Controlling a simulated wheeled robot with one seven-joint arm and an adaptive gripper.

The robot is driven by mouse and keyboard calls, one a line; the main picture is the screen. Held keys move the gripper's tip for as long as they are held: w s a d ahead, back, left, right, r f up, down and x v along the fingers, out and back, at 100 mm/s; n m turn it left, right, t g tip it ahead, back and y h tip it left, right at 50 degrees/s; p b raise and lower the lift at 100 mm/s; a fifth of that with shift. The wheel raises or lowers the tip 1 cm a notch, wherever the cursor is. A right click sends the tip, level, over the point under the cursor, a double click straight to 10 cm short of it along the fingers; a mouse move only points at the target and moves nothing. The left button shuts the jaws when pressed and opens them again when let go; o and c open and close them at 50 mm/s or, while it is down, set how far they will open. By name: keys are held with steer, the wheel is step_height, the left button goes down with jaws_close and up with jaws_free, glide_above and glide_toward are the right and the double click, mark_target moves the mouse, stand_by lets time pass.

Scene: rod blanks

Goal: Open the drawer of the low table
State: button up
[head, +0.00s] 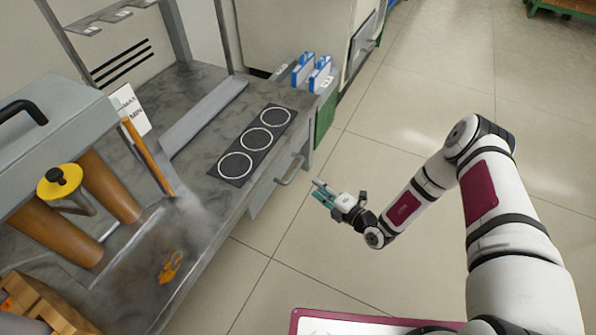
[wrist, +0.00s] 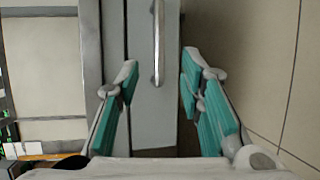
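The low table (head: 222,82) has a dark grey worn top and runs along the left of the head view. Its drawer (head: 265,192) is under the right-hand edge, with a bar handle (head: 290,170) on its grey front. In the wrist view the handle (wrist: 158,45) is a pale upright bar on the grey drawer front (wrist: 145,115), ahead of the fingers. My gripper (head: 316,190) is beside the handle, over the floor, fingers pointing toward the table. In the wrist view my gripper (wrist: 160,70) is open, its teal-padded fingers apart with nothing between them. The handle's bar appears beyond the fingertips.
On the table are a black strip with three white rings (head: 257,140), a grey bar (head: 203,115), brown cylinders (head: 110,187) and an orange item (head: 171,266). A green bin with blue-white boxes (head: 312,75) stands past the far end.

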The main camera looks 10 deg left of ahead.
mark_target(295, 169)
steer(key=b+x, duration=0.5)
steer(key=x, duration=0.7)
steer(key=shift+w+a+f, duration=0.15)
steer(key=shift+a, duration=0.1)
jaws_close()
